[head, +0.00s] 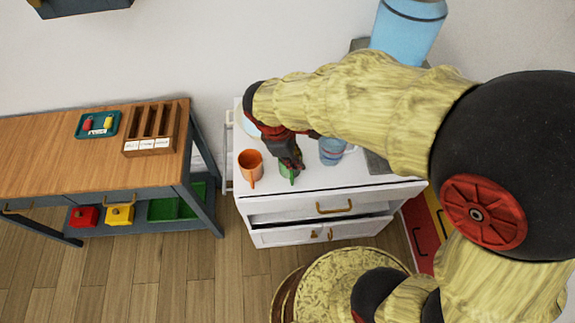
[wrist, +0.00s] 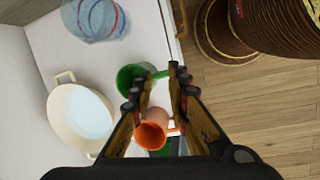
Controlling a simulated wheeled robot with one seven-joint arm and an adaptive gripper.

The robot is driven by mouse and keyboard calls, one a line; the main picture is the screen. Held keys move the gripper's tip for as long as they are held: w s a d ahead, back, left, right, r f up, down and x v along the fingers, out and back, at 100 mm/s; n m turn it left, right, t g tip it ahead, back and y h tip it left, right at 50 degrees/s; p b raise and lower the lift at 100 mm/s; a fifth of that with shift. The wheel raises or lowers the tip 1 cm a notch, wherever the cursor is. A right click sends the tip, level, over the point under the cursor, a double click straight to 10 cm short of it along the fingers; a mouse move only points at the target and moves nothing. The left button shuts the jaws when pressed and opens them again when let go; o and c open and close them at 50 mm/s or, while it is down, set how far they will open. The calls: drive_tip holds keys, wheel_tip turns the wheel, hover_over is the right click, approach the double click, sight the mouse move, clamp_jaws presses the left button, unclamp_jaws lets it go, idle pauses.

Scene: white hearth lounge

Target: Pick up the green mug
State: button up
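The green mug (head: 289,172) stands on the white cabinet top, partly hidden by my gripper (head: 291,160) in the head view. In the wrist view the green mug (wrist: 127,74) lies just beyond my fingertips, with its handle pointing right. My gripper (wrist: 156,86) is open, its two fingers apart. The left fingertip overlaps the mug's lower edge in the picture, and the right fingertip is near the handle's end. I cannot tell whether either finger touches it.
An orange mug (head: 250,166) stands left of the green mug; it also shows between my fingers in the wrist view (wrist: 151,135). A blue-striped clear vessel (head: 331,151) stands to the right. A cream two-handled pot (wrist: 81,117) stands nearby. The cabinet's front edge is close.

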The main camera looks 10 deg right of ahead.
drive_tip(key=f+n+b, duration=0.1)
drive_tip(key=f, duration=0.4)
drive_tip(key=f+n+h+b, duration=0.1)
drive_tip(key=f+n, duration=0.1)
drive_tip(key=f, duration=0.3)
drive_tip(key=a+f+n+b, duration=0.1)
drive_tip(key=f, duration=0.4)
drive_tip(key=shift+w+f+n, duration=0.3)
drive_tip(key=shift+w+n, duration=0.05)
drive_tip(key=shift+n, duration=0.05)
drive_tip(key=shift+h, duration=0.3)
drive_tip(key=shift+c, duration=1.1)
clamp_jaws()
drive_tip(key=shift+a+r, duration=0.1)
